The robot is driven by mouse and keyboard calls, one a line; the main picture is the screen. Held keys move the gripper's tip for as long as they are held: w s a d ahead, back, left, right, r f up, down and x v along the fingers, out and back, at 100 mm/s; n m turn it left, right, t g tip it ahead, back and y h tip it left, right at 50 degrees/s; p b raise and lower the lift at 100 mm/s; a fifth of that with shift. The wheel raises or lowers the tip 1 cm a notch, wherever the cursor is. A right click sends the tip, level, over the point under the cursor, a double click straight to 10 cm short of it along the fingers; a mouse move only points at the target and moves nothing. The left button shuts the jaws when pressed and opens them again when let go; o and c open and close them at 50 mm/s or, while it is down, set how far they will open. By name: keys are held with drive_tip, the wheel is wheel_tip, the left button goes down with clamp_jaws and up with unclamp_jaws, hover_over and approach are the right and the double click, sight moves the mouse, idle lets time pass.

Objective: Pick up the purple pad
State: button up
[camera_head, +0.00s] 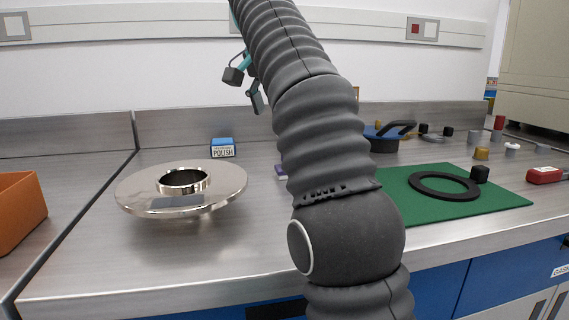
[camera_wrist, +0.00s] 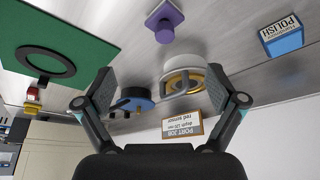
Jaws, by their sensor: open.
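The purple pad (camera_wrist: 164,20) lies on the steel bench, a small flat square with a round purple knob, near the top middle of the wrist view. In the head view only a sliver of purple (camera_head: 281,172) shows beside my arm, which hides the rest. My gripper (camera_wrist: 161,92) is open and empty, its two fingers wide apart, with the pad beyond the fingertips in the picture. In the head view the gripper (camera_head: 246,88) hangs above the back of the bench, partly behind my arm.
A blue POLISH box (camera_head: 222,148) stands at the back. A shiny flanged disc (camera_head: 225,180) is at left. A green mat (camera_head: 489,203) with a black ring (camera_head: 443,186) lies at right. A white-and-gold round part (camera_wrist: 183,82) and a blue part (camera_wrist: 130,101) show between the fingers.

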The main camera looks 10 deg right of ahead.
hover_over(281, 175)
drive_tip(key=w+d, duration=0.1)
drive_tip(key=d, duration=0.1)
drive_tip(key=shift+a+f, duration=0.1)
drive_tip(key=shift+f, duration=3.8)
drive_tip(key=shift+x, duration=2.6)
drive_tip(key=shift+w+a, duration=0.1)
drive_tip(key=c, duration=1.5)
